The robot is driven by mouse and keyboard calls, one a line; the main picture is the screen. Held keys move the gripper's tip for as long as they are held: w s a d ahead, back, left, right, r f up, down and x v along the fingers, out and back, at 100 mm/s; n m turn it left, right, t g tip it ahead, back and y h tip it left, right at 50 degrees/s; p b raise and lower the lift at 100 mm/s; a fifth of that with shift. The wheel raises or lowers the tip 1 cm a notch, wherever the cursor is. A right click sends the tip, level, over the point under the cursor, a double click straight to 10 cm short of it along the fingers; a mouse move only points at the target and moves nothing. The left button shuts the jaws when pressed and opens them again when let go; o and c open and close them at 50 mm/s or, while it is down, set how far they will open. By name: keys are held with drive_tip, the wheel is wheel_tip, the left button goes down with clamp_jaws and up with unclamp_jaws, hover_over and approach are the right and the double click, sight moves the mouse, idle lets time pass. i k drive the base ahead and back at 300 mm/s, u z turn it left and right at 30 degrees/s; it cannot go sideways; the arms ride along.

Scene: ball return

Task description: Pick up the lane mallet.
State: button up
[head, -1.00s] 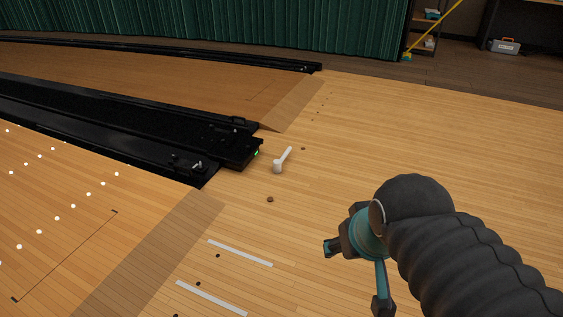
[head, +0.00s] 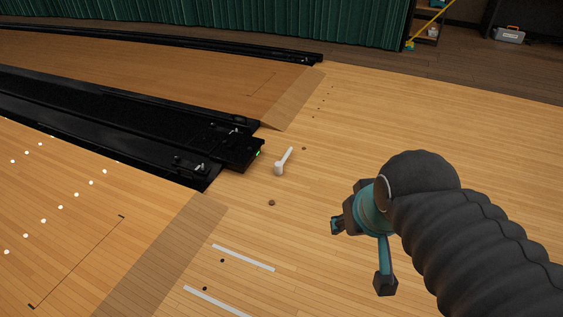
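The lane mallet (head: 284,161) is a small pale mallet lying on the wooden floor, just right of the black ball return's end. Its head is toward the bottom and its handle points up and to the right. My gripper (head: 360,254) is in the right half of the head view, to the right of and nearer than the mallet. Its two fingers are spread wide apart with nothing between them. It is apart from the mallet.
Pale strips (head: 243,257) and small dark spots mark the floor. A green curtain (head: 200,20) and a grey toolbox (head: 509,35) stand at the back.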

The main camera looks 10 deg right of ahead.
sight(278, 164)
drive_tip(key=z, duration=0.2)
drive_tip(key=i, duration=2.5)
drive_tip(key=z, duration=0.1)
